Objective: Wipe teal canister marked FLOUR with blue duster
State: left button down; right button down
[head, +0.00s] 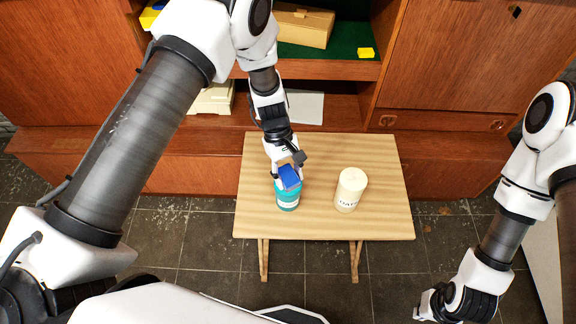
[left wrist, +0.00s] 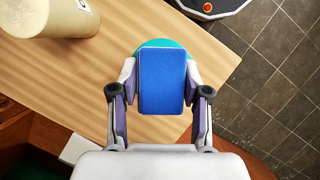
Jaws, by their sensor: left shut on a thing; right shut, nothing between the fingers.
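The teal canister (head: 288,199) stands upright on the wooden table, with a pale label on its front. My left gripper (head: 287,172) is shut on the blue duster (head: 290,178) just above the canister's top. In the left wrist view the blue duster (left wrist: 162,82) sits between the two fingers and covers most of the teal canister (left wrist: 160,44). I cannot tell whether the duster touches the canister. The label's lettering is too small to read. My right gripper (head: 425,306) is shut and empty, low at the right, away from the table.
A cream canister (head: 350,189) with dark lettering stands right of the teal one on the table (head: 320,224); it also shows in the left wrist view (left wrist: 48,18). A teak wall unit (head: 440,60) stands behind, with a box (head: 303,26) and a yellow block (head: 366,53) on its shelf.

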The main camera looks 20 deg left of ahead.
aim_at(287, 163)
pick_arm(q)
jog(key=shift+s+d+f, duration=0.1)
jog(key=shift+s+d, duration=0.1)
jog(key=shift+s, duration=0.4)
jog(key=shift+s+d, duration=0.15)
jog(key=shift+s, duration=0.4)
jog(key=shift+s+p, duration=0.15)
jog(key=shift+p, duration=0.15)
jog(key=shift+w, duration=0.25)
jog(key=w, duration=0.1)
jog(key=w+a, duration=0.1)
jog(key=shift+w+b, duration=0.35)
jog(key=shift+w+a, duration=0.2)
jog(key=shift+w, duration=0.2)
jog(key=shift+w+a+b, duration=0.2)
jog(key=shift+w+b, duration=0.1)
jog(key=shift+w, duration=0.25)
jog(key=shift+w+a+b, duration=0.15)
jog(key=shift+w+b, duration=0.1)
jog(key=shift+w, duration=0.25)
jog(key=shift+w+a, duration=0.2)
jog(key=shift+w, duration=0.35)
jog(key=shift+r, duration=0.25)
